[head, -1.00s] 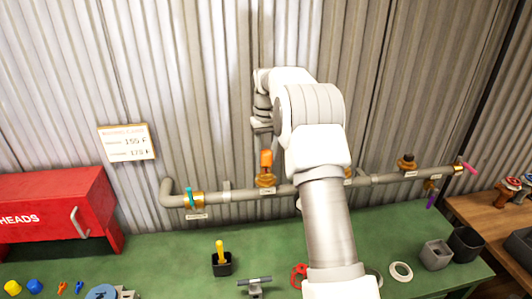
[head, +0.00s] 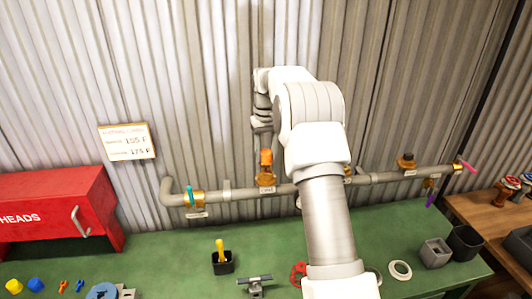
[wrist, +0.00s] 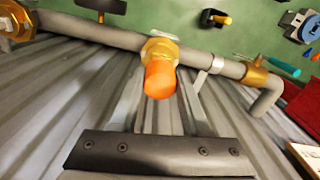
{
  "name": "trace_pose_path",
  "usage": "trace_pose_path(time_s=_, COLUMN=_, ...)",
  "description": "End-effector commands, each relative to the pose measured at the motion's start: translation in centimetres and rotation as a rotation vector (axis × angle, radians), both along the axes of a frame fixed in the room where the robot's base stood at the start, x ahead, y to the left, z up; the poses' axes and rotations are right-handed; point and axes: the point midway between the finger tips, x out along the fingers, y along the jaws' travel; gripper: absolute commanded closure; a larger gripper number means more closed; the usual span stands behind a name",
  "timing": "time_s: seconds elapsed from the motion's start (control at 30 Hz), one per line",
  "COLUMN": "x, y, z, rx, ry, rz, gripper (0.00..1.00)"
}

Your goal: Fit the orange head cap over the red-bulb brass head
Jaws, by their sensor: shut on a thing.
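The orange head cap (head: 265,156) is upright directly above a brass head (head: 266,179) on the grey wall pipe. In the wrist view the cap (wrist: 160,80) lines up with the brass fitting (wrist: 159,48) and overlaps it. No red bulb shows; the cap hides what is under it, and I cannot tell whether it is fully seated. My gripper (head: 264,143) points down from above and is shut on the cap. In the wrist view its dark bar crosses the bottom.
The pipe (head: 325,184) runs along the corrugated wall, with a teal-handled fitting (head: 190,196) at left and another brass head (head: 406,162) at right. A red cabinet (head: 45,212) stands left.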

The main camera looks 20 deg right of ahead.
Motion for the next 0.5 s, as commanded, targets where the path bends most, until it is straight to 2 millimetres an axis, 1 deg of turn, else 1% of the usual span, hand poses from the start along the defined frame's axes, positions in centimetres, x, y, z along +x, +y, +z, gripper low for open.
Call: trace_pose_path(time_s=0.5, x=0.0, y=0.0, z=-1.3, rx=0.0, ry=0.001, rz=0.0, gripper=1.0)
